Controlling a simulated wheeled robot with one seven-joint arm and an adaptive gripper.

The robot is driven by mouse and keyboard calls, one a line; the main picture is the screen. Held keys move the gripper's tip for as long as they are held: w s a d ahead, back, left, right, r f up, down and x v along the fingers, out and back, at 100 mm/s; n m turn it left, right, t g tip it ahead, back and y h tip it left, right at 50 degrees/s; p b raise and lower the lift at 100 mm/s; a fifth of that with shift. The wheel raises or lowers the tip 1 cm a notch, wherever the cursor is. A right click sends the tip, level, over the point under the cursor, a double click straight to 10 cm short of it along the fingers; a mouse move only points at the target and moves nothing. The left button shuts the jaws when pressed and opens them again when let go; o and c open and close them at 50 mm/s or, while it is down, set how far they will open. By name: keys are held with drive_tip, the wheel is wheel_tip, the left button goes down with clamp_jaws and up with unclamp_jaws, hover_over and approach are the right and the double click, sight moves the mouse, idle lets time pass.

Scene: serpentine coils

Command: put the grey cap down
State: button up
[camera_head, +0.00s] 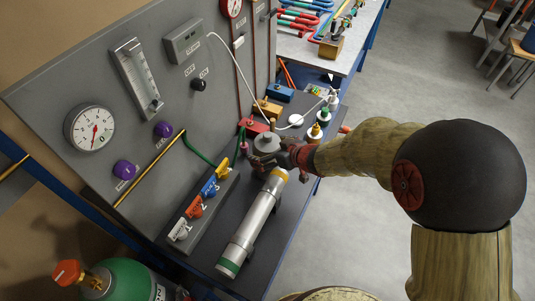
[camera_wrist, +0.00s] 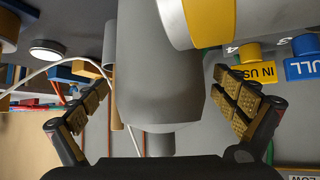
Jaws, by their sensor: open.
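The grey cap (camera_head: 266,143) is a rounded grey piece with a narrower top, on the dark bench just beyond the yellow-ringed end of a silver cylinder (camera_head: 254,222). My gripper (camera_head: 277,157) is at the cap, coming from the right. In the wrist view, a large grey body that looks like the cap (camera_wrist: 155,85) lies between the two spread fingers of my gripper (camera_wrist: 163,108), with visible gaps on both sides. The yellow ring (camera_wrist: 197,22) of the cylinder shows at the top. The cap's underside is hidden, so its contact with the bench cannot be told.
Several coloured tags (camera_head: 209,186) stand on a rail left of the cylinder. A red block (camera_head: 254,127), a yellow block (camera_head: 269,107) and a white disc (camera_head: 296,119) sit behind the cap. The gauge panel (camera_head: 75,95) rises at left. Open floor lies right.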

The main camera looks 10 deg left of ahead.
drive_tip(key=shift+c, duration=1.3)
drive_tip(key=shift+r, duration=0.1)
drive_tip(key=c, duration=1.5)
